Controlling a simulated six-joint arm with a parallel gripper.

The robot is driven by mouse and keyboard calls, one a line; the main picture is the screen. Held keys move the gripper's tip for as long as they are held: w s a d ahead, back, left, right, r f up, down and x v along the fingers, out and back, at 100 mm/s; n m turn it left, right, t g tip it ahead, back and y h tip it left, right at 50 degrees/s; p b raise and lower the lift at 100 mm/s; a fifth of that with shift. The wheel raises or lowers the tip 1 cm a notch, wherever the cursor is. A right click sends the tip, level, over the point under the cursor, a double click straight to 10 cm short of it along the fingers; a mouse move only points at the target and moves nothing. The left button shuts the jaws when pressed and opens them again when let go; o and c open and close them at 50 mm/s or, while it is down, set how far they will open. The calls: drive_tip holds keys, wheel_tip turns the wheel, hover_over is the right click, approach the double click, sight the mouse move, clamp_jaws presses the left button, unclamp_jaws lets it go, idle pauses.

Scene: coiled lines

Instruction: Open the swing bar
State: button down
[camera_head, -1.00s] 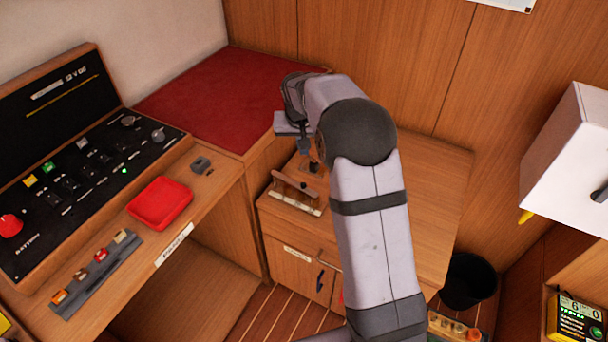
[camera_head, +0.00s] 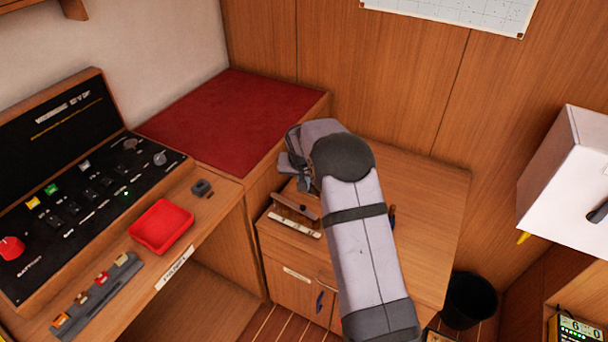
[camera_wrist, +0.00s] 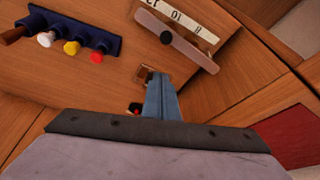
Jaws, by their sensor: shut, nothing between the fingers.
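The swing bar appears to be the wooden bar (camera_head: 295,207) on the cabinet top. In the wrist view the bar (camera_wrist: 188,52) has a dark round knob (camera_wrist: 166,37) and lies alongside a white marked strip (camera_wrist: 185,17). My gripper (camera_wrist: 156,78) is shut and empty. Its fingertips appear beside a small brown block, apart from the knob in the picture; I cannot tell whether they touch the block. In the head view my gripper (camera_head: 298,175) is above and behind the bar, with its fingertips mostly hidden.
A blue holder (camera_wrist: 65,30) with white, yellow and red knobs is on the same surface. At left are a switch panel (camera_head: 85,185) and red tray (camera_head: 160,227). A black bin (camera_head: 470,298) stands right of the cabinet. My arm covers part of the cabinet top.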

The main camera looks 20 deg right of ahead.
sight(293, 204)
drive_tip(key=shift+s+a+f+p, duration=0.2)
drive_tip(key=shift+s+f+p, duration=0.15)
drive_tip(key=shift+s+f, duration=0.1)
drive_tip(key=shift+s+a+f+p, duration=0.2)
drive_tip(key=shift+s+f+p, duration=0.1)
drive_tip(key=shift+s+f, duration=0.15)
drive_tip(key=shift+s+a+f, duration=0.2)
drive_tip(key=shift+s+a, duration=0.1)
drive_tip(key=shift+s, duration=0.35)
